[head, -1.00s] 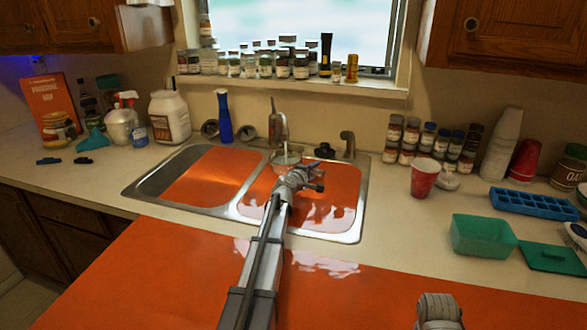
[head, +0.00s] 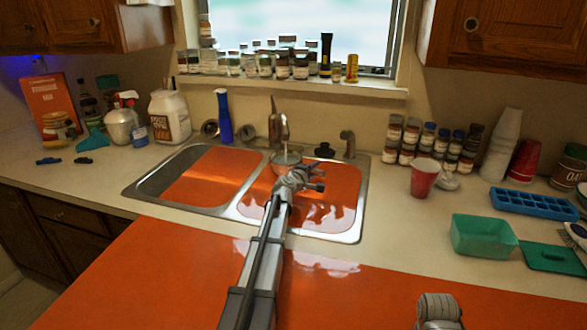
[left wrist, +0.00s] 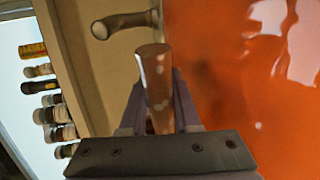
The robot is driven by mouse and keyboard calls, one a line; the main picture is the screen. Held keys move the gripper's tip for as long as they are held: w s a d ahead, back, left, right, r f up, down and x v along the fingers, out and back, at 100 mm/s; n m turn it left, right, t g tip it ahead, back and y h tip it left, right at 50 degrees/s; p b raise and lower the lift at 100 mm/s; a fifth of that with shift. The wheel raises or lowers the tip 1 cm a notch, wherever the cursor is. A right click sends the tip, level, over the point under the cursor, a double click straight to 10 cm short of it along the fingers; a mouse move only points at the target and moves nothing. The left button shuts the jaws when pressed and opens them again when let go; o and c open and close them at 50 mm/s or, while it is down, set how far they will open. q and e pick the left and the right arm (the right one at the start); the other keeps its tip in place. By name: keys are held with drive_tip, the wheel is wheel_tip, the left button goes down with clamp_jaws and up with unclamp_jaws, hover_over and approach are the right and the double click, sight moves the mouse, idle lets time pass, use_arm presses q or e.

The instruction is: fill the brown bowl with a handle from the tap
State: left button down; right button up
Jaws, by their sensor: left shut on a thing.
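The brown bowl with a handle (head: 286,159) is below the tap (head: 284,128), above the right sink basin. My left gripper (head: 297,178) reaches in from the front and is shut on the bowl. In the left wrist view the brown bowl (left wrist: 155,75) lies between and beyond the fingers, with pale glints on it. The fingers hide the grasped part. The water level inside cannot be made out.
The double sink (head: 213,205) has orange basin floors. A blue bottle (head: 224,118) stands behind it. A red cup (head: 424,178), green tub (head: 484,236) and blue ice tray (head: 533,203) stand to the right. Jars line the windowsill. The orange front counter (head: 130,270) is mostly clear.

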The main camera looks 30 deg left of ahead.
use_arm(q)
drive_tip(key=shift+s, duration=0.1)
idle(0.3)
drive_tip(key=s+d, duration=0.4)
drive_tip(key=s, duration=0.3)
drive_tip(key=shift+s, duration=0.3)
drive_tip(key=shift+r, duration=0.1)
idle(0.7)
drive_tip(key=s+r+p, duration=0.1)
drive_tip(key=d+r+p, duration=0.1)
drive_tip(key=r+p, duration=0.1)
drive_tip(key=s+r+p, duration=0.1)
drive_tip(key=r+p, duration=0.1)
drive_tip(key=shift+s+d, duration=0.25)
drive_tip(key=shift+s, duration=0.1)
